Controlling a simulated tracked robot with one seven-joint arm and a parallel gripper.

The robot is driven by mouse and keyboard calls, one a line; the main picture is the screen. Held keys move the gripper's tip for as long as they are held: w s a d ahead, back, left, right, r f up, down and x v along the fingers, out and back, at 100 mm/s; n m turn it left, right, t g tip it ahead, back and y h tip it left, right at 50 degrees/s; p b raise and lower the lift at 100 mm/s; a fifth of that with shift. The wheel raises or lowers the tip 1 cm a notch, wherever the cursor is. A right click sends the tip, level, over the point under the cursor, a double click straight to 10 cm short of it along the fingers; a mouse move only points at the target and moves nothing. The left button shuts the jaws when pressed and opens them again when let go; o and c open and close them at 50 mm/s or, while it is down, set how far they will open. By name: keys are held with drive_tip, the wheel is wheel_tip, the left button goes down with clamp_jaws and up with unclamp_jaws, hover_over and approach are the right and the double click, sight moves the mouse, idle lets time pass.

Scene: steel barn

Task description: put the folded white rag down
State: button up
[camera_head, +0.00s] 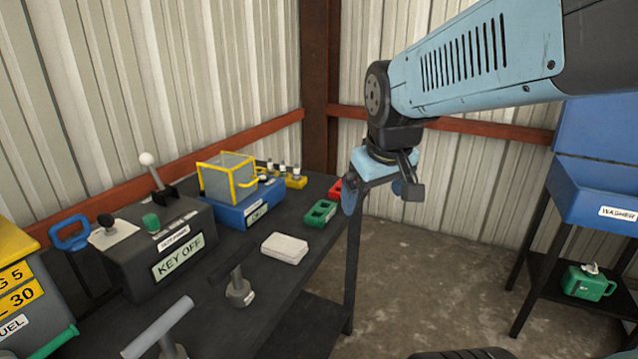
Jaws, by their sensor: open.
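The folded white rag (285,248) lies flat on the dark bench top (275,290), near its right front edge. My gripper (378,197) is open, with its fingers apart and pointing down. It appears right of and above the rag, around the bench's right end, and is clear of the rag. I see nothing held between the fingers, though part of the gap is hidden by the near finger.
A green holder (320,213) and a red one (335,190) sit near my gripper. A control box (160,240), a blue box with a yellow-framed cube (230,180) and grey-handled tools (240,290) crowd the bench. A blue washer (600,195) stands right across open floor.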

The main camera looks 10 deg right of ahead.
drive_tip(key=s+d+r+m, duration=0.2)
drive_tip(key=s, duration=0.4)
drive_tip(key=shift+d+t+y, duration=0.3)
drive_tip(key=shift+r, duration=0.1)
drive_tip(key=shift+c, duration=0.3)
idle(0.5)
